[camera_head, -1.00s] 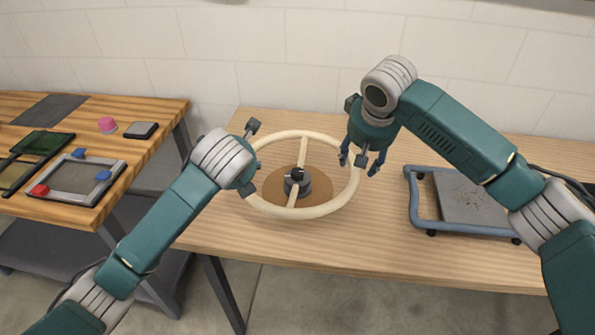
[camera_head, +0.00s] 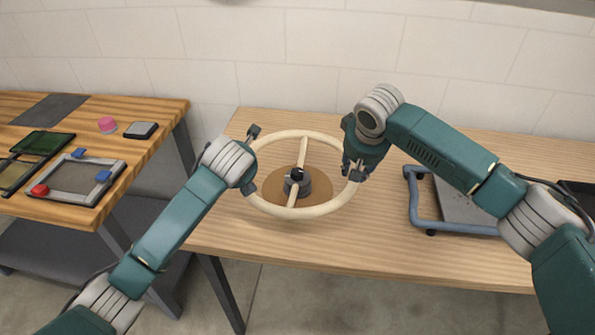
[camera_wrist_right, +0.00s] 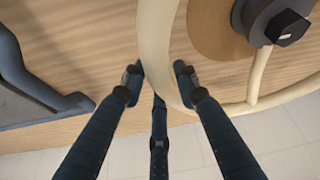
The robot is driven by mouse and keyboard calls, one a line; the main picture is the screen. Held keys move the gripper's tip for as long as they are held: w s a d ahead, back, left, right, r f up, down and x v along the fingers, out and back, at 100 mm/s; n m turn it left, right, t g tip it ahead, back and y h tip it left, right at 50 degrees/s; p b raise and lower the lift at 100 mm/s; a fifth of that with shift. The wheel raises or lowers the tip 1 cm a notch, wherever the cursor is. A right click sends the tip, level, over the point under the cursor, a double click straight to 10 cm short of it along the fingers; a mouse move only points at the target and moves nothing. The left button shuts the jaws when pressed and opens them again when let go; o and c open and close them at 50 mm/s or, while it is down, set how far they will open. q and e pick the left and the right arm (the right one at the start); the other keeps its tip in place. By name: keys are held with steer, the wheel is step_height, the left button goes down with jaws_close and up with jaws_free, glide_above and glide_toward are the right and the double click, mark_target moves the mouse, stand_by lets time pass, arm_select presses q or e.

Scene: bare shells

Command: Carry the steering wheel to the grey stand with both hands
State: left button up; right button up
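The steering wheel (camera_head: 297,212) is a cream ring with two spokes and a dark hub, lying over a round brown board (camera_head: 322,187) on the light wooden table. My left gripper (camera_head: 253,158) is at the wheel's left rim with its visible fingers spread; its wrist hides part of the grip. My right gripper (camera_head: 355,172) is at the right rim. In the right wrist view its fingers (camera_wrist_right: 158,82) stand apart on either side of the rim (camera_wrist_right: 155,50). A grey plate (camera_head: 456,201) in a blue frame lies to the right; I cannot tell whether it is the grey stand.
The blue tubular frame (camera_head: 414,205) has small dark casters and is partly hidden by my right arm. A darker wooden table (camera_head: 150,155) at the left holds a grey frame, coloured pieces and a pink cylinder (camera_head: 107,125). Table surface between wheel and blue frame is clear.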

arm_select(q)
jaws_close()
arm_select(e)
jaws_close()
